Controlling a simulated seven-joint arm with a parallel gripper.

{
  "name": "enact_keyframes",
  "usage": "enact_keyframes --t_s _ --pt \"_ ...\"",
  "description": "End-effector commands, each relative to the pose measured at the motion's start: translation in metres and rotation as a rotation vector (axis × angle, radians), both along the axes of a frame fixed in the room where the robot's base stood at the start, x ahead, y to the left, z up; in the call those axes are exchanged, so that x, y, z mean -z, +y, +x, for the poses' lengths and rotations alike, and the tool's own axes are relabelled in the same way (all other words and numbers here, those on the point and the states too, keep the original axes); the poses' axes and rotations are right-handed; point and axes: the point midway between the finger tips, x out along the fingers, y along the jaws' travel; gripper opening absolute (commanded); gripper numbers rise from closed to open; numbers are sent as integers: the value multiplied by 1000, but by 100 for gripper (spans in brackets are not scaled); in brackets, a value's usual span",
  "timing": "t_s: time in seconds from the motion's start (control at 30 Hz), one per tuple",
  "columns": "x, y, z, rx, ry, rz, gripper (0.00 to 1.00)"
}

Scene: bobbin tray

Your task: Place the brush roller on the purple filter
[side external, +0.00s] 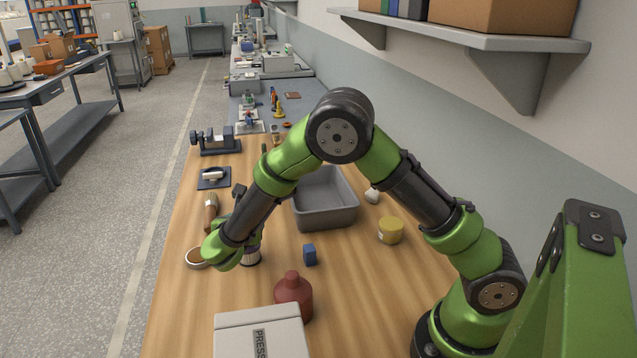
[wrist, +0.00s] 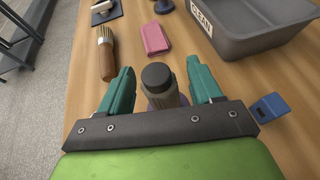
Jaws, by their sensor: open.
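My gripper (wrist: 160,66) is open, with its two teal fingers apart. Between them, in the wrist view, is a grey-brown cylinder with a black round cap (wrist: 157,76), which looks like the brush roller. No grip on it shows. In the side view my gripper hand (side external: 232,248) is low over the table and hides most of what is under it. A short cylinder with pale and dark bands (side external: 250,258) shows beside the hand. My gripper hides the lower part of the capped cylinder.
A wooden-handled brush (wrist: 106,52) and a pink block (wrist: 155,38) lie beyond my fingers. A blue block (side external: 310,255), red bottle (side external: 293,297), yellow cylinder (side external: 391,231), grey bin (side external: 325,213) and shallow round dish (side external: 197,261) surround the hand. A white box (side external: 238,342) stands in front.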

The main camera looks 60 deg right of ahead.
Motion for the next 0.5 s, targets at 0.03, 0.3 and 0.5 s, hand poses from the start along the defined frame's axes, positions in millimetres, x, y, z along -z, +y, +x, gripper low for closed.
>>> enact_keyframes --t_s 0.03,0.3,0.5 --pt "-4 9 -4 -5 0 1 64" --pt "-26 54 -35 -6 -1 2 64" --pt "-38 77 -51 -3 0 1 64"
